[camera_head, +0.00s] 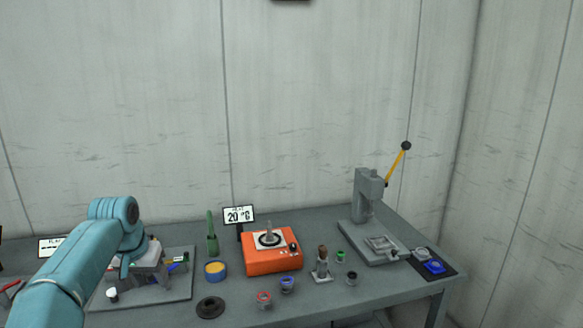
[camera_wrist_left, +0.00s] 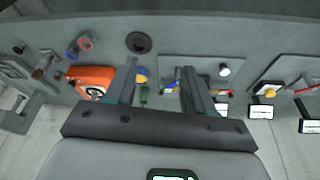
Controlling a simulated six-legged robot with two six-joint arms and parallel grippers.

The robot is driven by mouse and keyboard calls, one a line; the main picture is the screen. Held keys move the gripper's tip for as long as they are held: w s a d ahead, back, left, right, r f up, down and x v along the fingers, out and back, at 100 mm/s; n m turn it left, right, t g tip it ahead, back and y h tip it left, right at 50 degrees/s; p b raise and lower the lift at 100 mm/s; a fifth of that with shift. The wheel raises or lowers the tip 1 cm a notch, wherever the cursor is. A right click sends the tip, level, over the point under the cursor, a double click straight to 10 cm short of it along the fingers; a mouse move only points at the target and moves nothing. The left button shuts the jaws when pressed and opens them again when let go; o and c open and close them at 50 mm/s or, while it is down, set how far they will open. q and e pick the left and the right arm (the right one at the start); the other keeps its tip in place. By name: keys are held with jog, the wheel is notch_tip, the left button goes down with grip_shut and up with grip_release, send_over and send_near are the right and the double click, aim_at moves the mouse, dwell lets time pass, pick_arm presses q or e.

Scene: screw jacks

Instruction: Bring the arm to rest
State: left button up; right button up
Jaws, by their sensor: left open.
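My left arm comes in from the left in the head view, and its gripper (camera_head: 142,262) is over the left part of the bench, above a grey plate (camera_head: 180,290) with small parts. The arm hides part of the plate. In the wrist view the two dark fingers of this gripper (camera_wrist_left: 160,84) stand apart with nothing between their tips. The bench top shows below and beyond them. My right gripper is not in view.
An orange heater (camera_head: 272,262) with a temperature sign (camera_head: 239,215) stands mid-bench. A yellow-and-blue round container (camera_head: 215,271) and a black ring (camera_head: 210,307) lie left of it. A grey lever press (camera_head: 368,200) and a black mat (camera_head: 440,266) are at the right.

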pick_arm(q)
jog(key=s+d+f+m+g+h+b, duration=0.1)
jog(key=d+f, duration=0.4)
jog(key=f, duration=0.7)
jog(key=s+d+f+h+b, duration=0.1)
jog(key=d+f, duration=0.4)
jog(key=f, duration=0.7)
jog(key=s+d+f+g+h+b, duration=0.1)
jog(key=s+d+f, duration=0.5)
jog(key=s+f, duration=0.65)
jog(key=s+d+f+n, duration=0.1)
jog(key=s+d+f, duration=0.1)
jog(key=s, duration=0.8)
jog(key=s+d+f+n+g+h+b, duration=0.1)
jog(key=s+d+f, duration=0.1)
jog(key=s, duration=0.7)
jog(key=shift+s+f, duration=0.4)
jog(key=shift+f, duration=0.25)
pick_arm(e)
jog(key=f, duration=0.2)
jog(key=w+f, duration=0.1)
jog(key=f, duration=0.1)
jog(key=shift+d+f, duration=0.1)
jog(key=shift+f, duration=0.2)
pick_arm(q)
jog(key=shift+w+d, duration=0.1)
jog(key=shift+d, duration=0.05)
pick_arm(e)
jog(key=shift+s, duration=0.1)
